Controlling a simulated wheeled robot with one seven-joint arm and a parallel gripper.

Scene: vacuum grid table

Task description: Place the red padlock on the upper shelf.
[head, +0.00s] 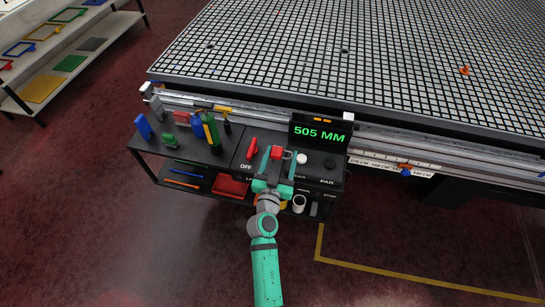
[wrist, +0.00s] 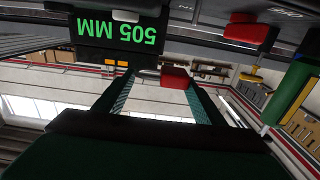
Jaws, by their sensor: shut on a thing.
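The red padlock (head: 277,152) is in my gripper (head: 274,158), over the control panel on the right part of the bench. In the wrist view the red padlock (wrist: 174,79) shows between the tips of the two fingers (wrist: 163,82), with a grey piece beside it. The gripper is shut on it. The bench has an upper shelf (head: 228,161), holding several tools at its left part, and a lower shelf. Whether the padlock touches anything below is hidden by my gripper.
A red lever (head: 252,147) stands just left of the padlock, and a display reading 505 MM (head: 320,132) rises behind right. A green bottle (head: 211,132) and a blue block (head: 143,126) stand further left. A red tray (head: 230,186) lies below. The grid table (head: 350,60) is behind.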

